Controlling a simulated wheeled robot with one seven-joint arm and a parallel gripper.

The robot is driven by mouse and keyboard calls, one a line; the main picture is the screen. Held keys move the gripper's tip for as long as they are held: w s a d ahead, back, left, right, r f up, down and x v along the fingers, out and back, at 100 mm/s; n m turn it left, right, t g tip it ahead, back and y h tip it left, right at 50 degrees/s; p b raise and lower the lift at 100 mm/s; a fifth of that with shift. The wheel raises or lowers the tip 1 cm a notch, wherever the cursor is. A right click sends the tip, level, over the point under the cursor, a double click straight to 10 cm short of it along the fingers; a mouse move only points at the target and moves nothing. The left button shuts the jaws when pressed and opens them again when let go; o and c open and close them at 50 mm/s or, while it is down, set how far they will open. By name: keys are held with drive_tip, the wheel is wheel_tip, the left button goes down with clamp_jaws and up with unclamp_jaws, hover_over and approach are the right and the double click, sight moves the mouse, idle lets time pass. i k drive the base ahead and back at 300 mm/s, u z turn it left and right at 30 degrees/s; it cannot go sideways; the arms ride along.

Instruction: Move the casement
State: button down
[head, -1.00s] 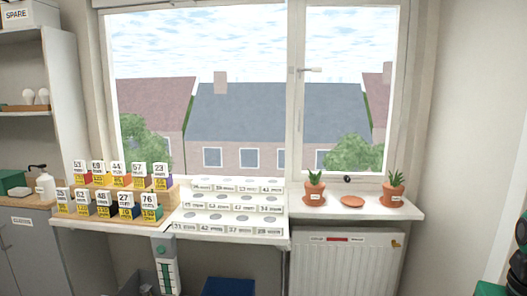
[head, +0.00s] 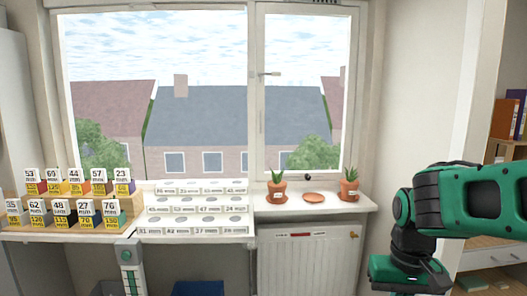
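The casement (head: 259,120) is the narrower right-hand part of the window, with a white frame and a clear pane. It appears shut in its frame. Its lever handle (head: 270,74) is on the left stile and points right, about level. Part of my green and black arm shows at the right of the head view, well to the right of the casement and apart from it. My gripper's fingers are not visible.
On the sill (head: 330,209) below the casement stand two potted plants (head: 277,193) (head: 349,191) with a terracotta saucer (head: 313,197) between them. A radiator (head: 305,262) is below. Numbered boxes (head: 75,208) and a white stepped rack (head: 195,231) stand to the left.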

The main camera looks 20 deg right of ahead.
sight(262, 9)
drive_tip(key=i, duration=1.65)
drive_tip(key=z, duration=0.05)
